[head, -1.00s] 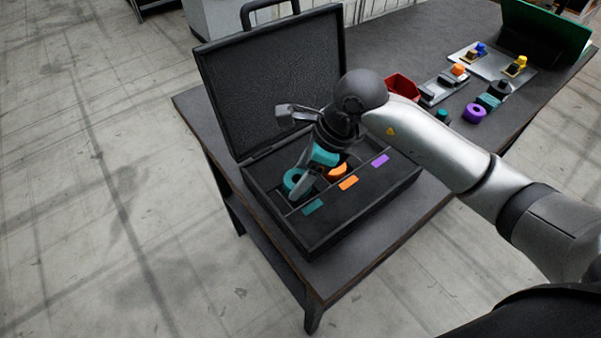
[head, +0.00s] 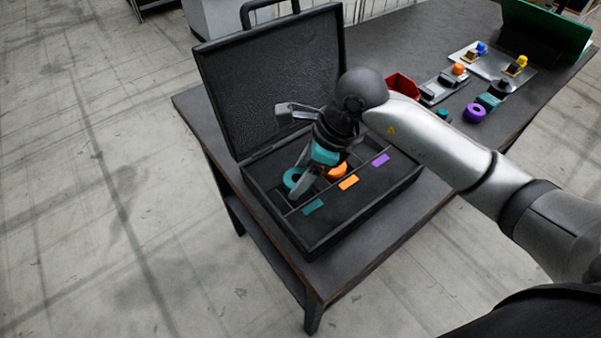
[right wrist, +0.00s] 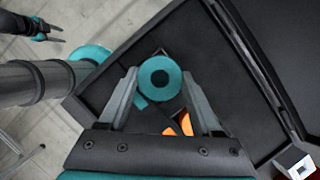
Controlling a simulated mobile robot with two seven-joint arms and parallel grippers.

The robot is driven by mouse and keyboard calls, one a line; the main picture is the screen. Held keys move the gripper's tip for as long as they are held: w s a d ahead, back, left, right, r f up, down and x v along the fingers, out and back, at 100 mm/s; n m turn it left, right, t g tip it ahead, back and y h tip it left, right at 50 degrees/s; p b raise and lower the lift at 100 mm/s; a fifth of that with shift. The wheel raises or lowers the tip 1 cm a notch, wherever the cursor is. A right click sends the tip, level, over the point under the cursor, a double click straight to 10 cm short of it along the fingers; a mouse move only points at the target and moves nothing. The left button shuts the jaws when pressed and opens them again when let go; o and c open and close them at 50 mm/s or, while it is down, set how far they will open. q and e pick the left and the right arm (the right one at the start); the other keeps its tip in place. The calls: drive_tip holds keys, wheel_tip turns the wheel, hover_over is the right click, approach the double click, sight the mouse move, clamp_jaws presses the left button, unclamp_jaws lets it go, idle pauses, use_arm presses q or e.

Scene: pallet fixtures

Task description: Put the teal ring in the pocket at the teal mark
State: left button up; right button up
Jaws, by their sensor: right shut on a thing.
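The teal ring (head: 294,178) is between the fingers of my right gripper (head: 299,185), which is shut on it. In the right wrist view the ring (right wrist: 160,78) shows face-on between both fingertips. It is at the left pocket of the black case (head: 335,238), the one behind the teal mark (head: 313,207). The fingers hide part of the pocket, and I cannot tell whether the ring touches its floor. My left gripper (right wrist: 60,35) shows only small at the top left of the right wrist view, empty, with its fingers apart.
An orange ring (head: 338,172) sits in the pocket beside it, by the orange mark (head: 348,183). The purple mark (head: 380,160) is further right. The raised case lid (head: 265,75) stands behind my gripper. A purple ring (head: 475,113) and a red bin (head: 402,86) are on the table.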

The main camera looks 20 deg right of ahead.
idle(0.3)
drive_tip(key=shift+f+b, duration=1.2)
drive_tip(key=shift+b, duration=0.05)
drive_tip(key=o, duration=1.6)
drive_tip(key=c, duration=0.3)
drive_tip(key=shift+o, duration=1.2)
drive_tip(key=shift+r, duration=0.2)
drive_tip(key=shift+o, duration=0.2)
drive_tip(key=shift+r+p, duration=3)
drive_tip(key=shift+r, duration=1.35)
